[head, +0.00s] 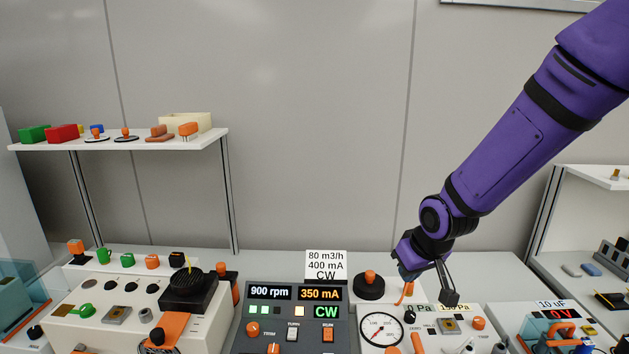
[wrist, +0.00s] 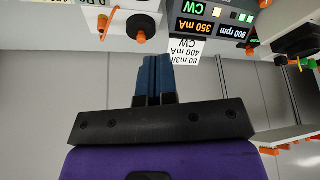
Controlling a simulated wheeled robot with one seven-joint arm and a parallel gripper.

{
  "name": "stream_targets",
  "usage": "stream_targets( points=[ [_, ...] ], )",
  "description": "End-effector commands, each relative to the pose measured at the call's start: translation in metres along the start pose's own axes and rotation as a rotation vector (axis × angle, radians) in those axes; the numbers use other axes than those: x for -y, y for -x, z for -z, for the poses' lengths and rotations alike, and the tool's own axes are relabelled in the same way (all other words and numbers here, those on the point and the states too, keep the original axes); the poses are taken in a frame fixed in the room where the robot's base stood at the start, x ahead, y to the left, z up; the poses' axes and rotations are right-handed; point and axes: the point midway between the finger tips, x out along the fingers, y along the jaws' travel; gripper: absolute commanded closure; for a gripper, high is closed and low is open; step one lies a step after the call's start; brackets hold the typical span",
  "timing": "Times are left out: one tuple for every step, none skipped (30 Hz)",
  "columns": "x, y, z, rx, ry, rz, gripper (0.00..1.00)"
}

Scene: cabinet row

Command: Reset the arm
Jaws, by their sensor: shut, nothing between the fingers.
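My purple arm comes in from the upper right in the head view. My gripper (head: 403,271) is at its lower end, above the worktop behind the panel with the round dial gauge (head: 381,329). In the wrist view, my gripper's two dark blue fingers (wrist: 151,78) lie together, shut with nothing between them. The wrist view is upside down. The fingers point toward the back of the control panel (head: 291,318) and its card reading 80 m3/h, 400 mA, CW (head: 326,265).
A black round base with an orange knob (head: 370,287) stands left of my gripper. A shelf (head: 135,142) with several coloured items is at the left. A white shelf unit (head: 590,176) is at the right.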

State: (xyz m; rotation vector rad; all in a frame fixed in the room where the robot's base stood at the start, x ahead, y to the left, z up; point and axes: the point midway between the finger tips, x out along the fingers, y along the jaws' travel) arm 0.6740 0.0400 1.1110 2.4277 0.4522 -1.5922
Motion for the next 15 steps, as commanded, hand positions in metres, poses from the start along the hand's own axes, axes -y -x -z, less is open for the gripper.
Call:
stream_targets(
  points=[
    [-0.005, 0.018, -0.001, -0.004, -0.007, -0.027, 1.00],
    [-0.007, 0.027, -0.002, -0.002, -0.012, -0.040, 1.00],
    [-0.011, 0.039, -0.005, 0.000, -0.019, -0.058, 1.00],
    [-0.013, 0.048, -0.007, 0.001, -0.025, -0.070, 1.00],
    [-0.015, 0.057, -0.009, 0.003, -0.031, -0.082, 1.00],
    [-0.018, 0.069, -0.012, 0.004, -0.040, -0.097, 1.00],
    [-0.019, 0.078, -0.014, 0.004, -0.048, -0.108, 1.00],
    [-0.021, 0.087, -0.017, 0.004, -0.056, -0.118, 1.00],
    [-0.023, 0.100, -0.021, 0.004, -0.068, -0.131, 1.00],
    [-0.024, 0.108, -0.024, 0.004, -0.075, -0.139, 1.00],
    [-0.025, 0.117, -0.027, 0.004, -0.084, -0.148, 1.00],
    [-0.027, 0.129, -0.032, 0.003, -0.096, -0.158, 1.00],
    [-0.027, 0.137, -0.036, 0.003, -0.105, -0.165, 1.00],
    [-0.028, 0.146, -0.040, 0.001, -0.115, -0.171, 1.00],
    [-0.028, 0.157, -0.045, -0.001, -0.128, -0.179, 1.00]
  ],
)
